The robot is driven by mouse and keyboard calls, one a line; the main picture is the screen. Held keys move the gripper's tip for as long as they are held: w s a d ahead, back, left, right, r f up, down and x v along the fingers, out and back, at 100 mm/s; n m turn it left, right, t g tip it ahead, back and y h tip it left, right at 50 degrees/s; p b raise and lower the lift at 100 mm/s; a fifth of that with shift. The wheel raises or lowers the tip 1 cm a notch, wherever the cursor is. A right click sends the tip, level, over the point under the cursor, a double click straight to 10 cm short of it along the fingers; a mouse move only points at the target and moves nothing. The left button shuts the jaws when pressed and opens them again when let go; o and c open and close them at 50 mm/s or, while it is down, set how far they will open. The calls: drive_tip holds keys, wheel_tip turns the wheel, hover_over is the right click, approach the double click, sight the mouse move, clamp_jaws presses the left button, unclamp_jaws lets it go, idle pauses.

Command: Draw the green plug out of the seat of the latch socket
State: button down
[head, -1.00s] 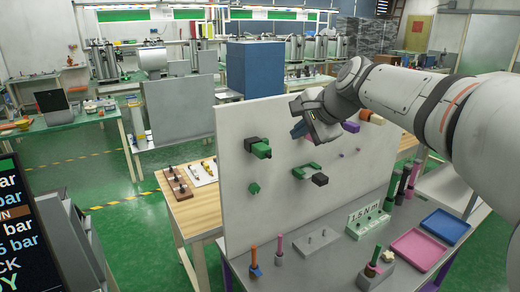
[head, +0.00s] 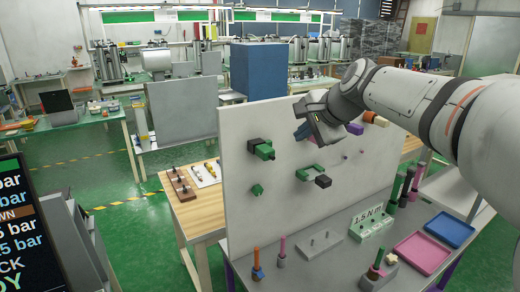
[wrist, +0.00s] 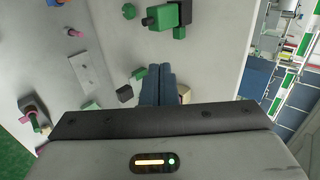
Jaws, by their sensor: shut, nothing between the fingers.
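A dark block with a green piece (head: 264,151) in it is fixed to the upright pale board (head: 238,215); it looks like the latch socket with the green plug. The same green piece shows at the top of the wrist view (wrist: 165,17), beside its dark block (wrist: 185,10). How deep the plug sits I cannot tell. My gripper (head: 302,132) is in front of the board, to the right of and a little above the plug, apart from it. Its blue fingers (wrist: 158,70) are together and empty in the wrist view.
A green bracket with a dark block (head: 322,181) sits on the board below my gripper. A small green knob (head: 257,190) is lower left, and a purple block (head: 354,128) is to the right. The grey table below holds pegs, a pink tray (head: 422,252) and a blue tray (head: 450,228).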

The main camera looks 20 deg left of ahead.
sight(270, 153)
idle(0.4)
